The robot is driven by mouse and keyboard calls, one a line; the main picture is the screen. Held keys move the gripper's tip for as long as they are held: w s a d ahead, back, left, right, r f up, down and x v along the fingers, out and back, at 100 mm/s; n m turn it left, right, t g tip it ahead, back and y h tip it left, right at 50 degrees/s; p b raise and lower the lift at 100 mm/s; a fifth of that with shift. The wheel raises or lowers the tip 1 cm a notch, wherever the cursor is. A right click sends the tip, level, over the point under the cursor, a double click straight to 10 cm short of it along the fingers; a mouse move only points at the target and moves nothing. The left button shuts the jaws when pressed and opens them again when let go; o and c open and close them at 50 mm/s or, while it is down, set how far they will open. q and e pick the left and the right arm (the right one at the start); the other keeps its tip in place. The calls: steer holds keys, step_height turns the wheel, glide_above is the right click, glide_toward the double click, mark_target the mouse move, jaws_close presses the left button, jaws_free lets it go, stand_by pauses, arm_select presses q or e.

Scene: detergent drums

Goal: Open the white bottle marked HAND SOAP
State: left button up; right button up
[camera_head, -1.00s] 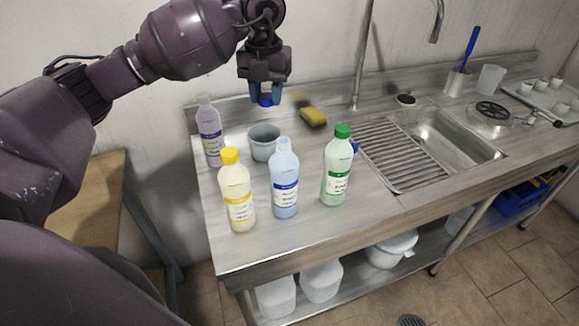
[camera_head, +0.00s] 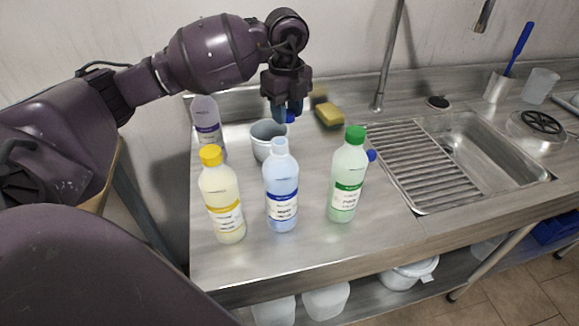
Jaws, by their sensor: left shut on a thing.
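The pale blue bottle (camera_head: 281,181) has a blue-banded label and stands upright with an uncapped neck. A pale yellow bottle (camera_head: 221,191) with a yellow cap stands to its left. A pale green bottle (camera_head: 346,173) with a green cap stands to its right. A lavender bottle (camera_head: 206,121) stands at the back left, its top close under my arm. The label writing is too small to read, so I cannot tell which is HAND SOAP. My right gripper is out of view.
A grey pot (camera_head: 262,139) stands behind the pale blue bottle. A yellow sponge (camera_head: 328,115) lies near the wall. A small blue object (camera_head: 371,155) shows partly behind the green bottle. The sink (camera_head: 465,150) is at the right. The front counter strip is clear.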

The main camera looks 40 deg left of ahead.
arm_select(q)
step_height(320, 180, down, 10)
steer(key=shift+f+b, duration=0.25)
steer(key=shift+b, duration=0.4)
step_height(320, 180, down, 6)
steer(key=shift+r+b, duration=0.15)
steer(key=shift+b, duration=0.35)
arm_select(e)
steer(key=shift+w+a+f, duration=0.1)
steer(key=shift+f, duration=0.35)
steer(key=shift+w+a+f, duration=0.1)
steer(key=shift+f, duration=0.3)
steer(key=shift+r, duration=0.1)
arm_select(q)
steer(key=o, duration=1)
steer(key=shift+f, duration=0.2)
steer(key=shift+r, duration=0.1)
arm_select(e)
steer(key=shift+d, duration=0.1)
